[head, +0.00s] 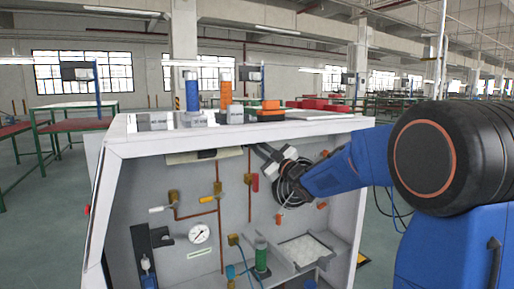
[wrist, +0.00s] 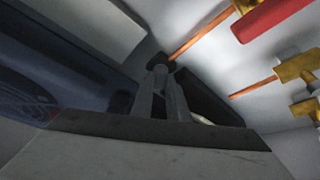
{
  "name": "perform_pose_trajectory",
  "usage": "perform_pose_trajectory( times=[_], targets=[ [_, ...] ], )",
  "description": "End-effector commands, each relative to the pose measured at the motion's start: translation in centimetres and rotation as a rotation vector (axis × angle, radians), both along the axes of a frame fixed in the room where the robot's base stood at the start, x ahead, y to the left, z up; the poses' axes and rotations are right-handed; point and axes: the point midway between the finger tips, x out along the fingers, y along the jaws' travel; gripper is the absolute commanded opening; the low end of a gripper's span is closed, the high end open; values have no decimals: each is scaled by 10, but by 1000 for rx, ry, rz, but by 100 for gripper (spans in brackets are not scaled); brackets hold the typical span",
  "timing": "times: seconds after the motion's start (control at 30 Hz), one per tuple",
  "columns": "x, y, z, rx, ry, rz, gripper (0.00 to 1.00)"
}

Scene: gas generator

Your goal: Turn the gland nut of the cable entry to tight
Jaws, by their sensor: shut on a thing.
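My gripper (head: 262,152) reaches in from the right, under the cabinet's top edge, near the upper back panel. In the wrist view its two grey fingers (wrist: 161,88) are close together on a small dark round part (wrist: 159,70), which looks like the gland nut of the cable entry. The fingers hide most of the nut, so its turn position cannot be read. In the head view the nut is too small and covered to make out.
A red-handled valve (wrist: 275,18) and brass fittings (wrist: 298,66) on copper pipes are near my gripper. The gauge (head: 199,233) and green cylinder (head: 261,255) are lower. Blue (head: 192,92) and orange (head: 225,92) bottles stand on top.

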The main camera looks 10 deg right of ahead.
Motion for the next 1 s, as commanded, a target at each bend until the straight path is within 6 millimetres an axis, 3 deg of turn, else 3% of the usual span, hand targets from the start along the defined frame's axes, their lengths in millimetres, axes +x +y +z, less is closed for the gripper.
perform_pose_trajectory(
  times=[0.4,0.43,0.5,0.83,1.0],
  targets=[
    [0,1,-1,90,24,0,0],
    [0,1,-1,90,24,0,21],
    [0,1,-1,88,24,1,33],
    [-2,0,-1,88,23,0,33],
    [-16,-8,-7,88,24,-1,33]
  ],
)
